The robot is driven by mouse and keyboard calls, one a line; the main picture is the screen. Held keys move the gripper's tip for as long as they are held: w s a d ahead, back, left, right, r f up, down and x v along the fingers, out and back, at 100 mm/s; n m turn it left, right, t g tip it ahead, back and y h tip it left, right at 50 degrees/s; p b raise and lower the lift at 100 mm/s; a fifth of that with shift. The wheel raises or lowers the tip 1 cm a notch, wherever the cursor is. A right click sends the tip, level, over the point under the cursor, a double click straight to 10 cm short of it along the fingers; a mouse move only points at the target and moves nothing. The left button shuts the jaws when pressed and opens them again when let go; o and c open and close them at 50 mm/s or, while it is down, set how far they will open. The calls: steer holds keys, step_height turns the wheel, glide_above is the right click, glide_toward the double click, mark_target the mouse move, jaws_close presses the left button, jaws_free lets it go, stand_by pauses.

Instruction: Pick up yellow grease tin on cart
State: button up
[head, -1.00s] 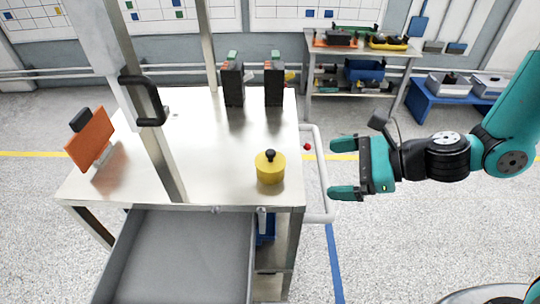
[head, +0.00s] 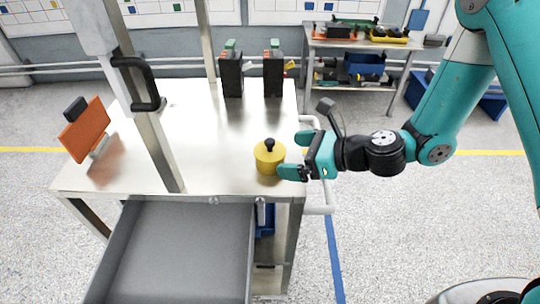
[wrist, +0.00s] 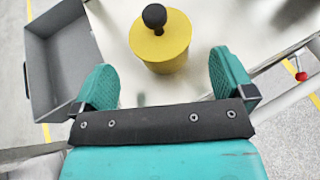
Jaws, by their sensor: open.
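The yellow grease tin (head: 268,158) with a black knob on its lid stands upright on the metal cart top (head: 215,150), near its front right corner. My gripper (head: 292,154) is open and empty, just right of the tin in the head view, with its fingers pointing left towards it. In the wrist view the tin (wrist: 160,45) is ahead of the two spread teal fingers (wrist: 165,82), roughly centred between them. The near finger overlaps the tin's lower right edge in the head view. Whether it touches cannot be told.
Two dark upright devices (head: 231,76) stand at the cart's back. An orange panel (head: 85,130) is at the left, beside a metal post with a black handle (head: 140,85). A grey open drawer (head: 185,255) juts out in front. A white rail (head: 325,185) runs along the right side.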

mark_target(281, 153)
steer(key=p+x, duration=0.2)
steer(key=x, duration=0.4)
steer(key=shift+w+a+f+p, duration=0.1)
steer(key=shift+w+a+p, duration=0.1)
steer(key=shift+a+p, duration=0.15)
steer(key=shift+d, duration=0.1)
steer(key=c, duration=1)
